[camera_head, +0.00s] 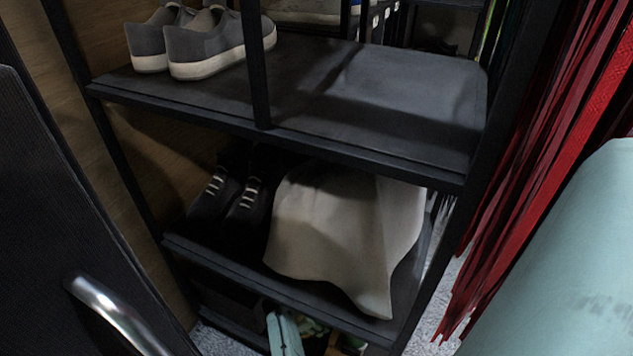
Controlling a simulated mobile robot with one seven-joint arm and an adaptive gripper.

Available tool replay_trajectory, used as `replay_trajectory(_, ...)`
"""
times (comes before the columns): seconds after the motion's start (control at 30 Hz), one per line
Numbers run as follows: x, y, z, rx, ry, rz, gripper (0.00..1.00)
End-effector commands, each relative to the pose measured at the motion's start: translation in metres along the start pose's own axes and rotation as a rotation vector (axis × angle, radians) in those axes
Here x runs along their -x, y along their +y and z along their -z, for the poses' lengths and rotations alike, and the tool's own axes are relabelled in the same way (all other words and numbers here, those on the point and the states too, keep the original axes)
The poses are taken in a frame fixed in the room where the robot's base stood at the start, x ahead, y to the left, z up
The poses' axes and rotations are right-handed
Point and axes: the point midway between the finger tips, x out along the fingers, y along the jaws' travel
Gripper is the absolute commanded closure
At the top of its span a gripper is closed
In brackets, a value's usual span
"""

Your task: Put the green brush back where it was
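I cannot make out the green brush in this view. A pale green or teal item (283,331) shows at the bottom, partly below the lower shelf and cut off by the picture edge; I cannot tell what it is. My gripper is not in view, so what it holds does not show.
A dark shelf rack has grey sneakers (205,46) on its upper shelf (390,100), whose right part is bare. The lower shelf (300,300) holds black shoes (242,212) and a draped beige cloth (335,235). Red hanging strips (540,160) are at right, a dark panel (60,220) at left.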

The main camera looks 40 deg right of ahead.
Motion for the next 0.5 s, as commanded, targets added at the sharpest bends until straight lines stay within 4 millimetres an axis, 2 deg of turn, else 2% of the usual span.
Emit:
replay_trajectory(0.3,0.0001,0.0000,0.0002,0.000,0.000,0.000,0.41)
replay_trajectory(0.5,0.0001,0.0000,0.0002,0.000,0.000,0.000,0.41)
